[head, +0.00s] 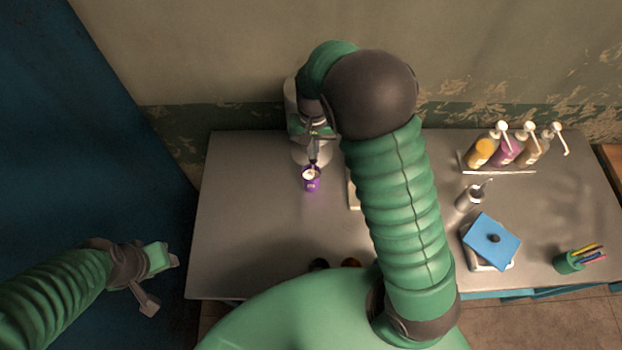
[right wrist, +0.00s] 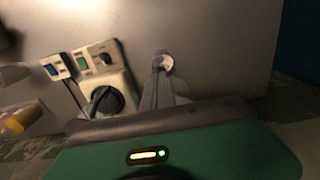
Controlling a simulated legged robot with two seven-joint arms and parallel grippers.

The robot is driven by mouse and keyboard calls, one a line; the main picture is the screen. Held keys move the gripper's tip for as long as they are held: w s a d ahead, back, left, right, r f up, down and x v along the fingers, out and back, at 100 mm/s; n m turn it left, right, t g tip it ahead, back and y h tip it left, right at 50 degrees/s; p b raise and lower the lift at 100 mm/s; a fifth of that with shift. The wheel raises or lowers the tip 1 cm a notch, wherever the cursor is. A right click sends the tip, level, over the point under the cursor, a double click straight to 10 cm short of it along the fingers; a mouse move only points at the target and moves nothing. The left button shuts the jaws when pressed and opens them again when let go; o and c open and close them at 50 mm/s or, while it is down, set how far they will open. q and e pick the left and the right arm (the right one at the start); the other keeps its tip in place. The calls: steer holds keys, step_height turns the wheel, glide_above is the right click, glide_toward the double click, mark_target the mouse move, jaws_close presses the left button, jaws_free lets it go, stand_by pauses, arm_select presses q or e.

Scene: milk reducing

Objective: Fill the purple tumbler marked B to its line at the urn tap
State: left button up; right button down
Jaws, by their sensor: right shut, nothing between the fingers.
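The purple tumbler (head: 312,186) stands upright on the table at the urn's front; something pale shows inside its mouth. Its marking is too small to read. The pale urn (head: 292,100) is mostly hidden behind my right arm and gripper, and its tap cannot be made out. My right gripper (head: 313,160) is shut and empty, its tips just behind and above the tumbler's mouth; I cannot tell whether they touch the tap. In the right wrist view the tumbler (right wrist: 164,63) shows at the ends of the fingers. My left gripper (head: 165,283) is open and empty, off the table's left edge.
Pump bottles (head: 507,151) stand in a rack at the back right. A small metal jug (head: 468,196), a blue lid (head: 492,240) and a green pen cup (head: 568,263) are at the right. A white device (right wrist: 122,92) with a black disc stands beside the tumbler. The table's left side is clear.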

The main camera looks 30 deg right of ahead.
steer(key=shift+r, duration=0.1)
step_height(320, 180, up, 7)
steer(key=p, duration=0.6)
steer(key=s+a+f+n+t+b, duration=0.1)
steer(key=s+a+f+n+b, duration=0.1)
steer(key=s+f+b, duration=0.3)
steer(key=s+a+f+n+t+b, duration=0.1)
steer(key=s+f+n+b, duration=0.2)
steer(key=s+f+b, duration=0.3)
steer(key=s+b, duration=0.2)
steer(key=shift+s+a+f+t+b, duration=0.2)
steer(key=shift+a+t+b, duration=0.1)
steer(key=shift+a+b, duration=0.1)
steer(key=shift+s, duration=0.1)
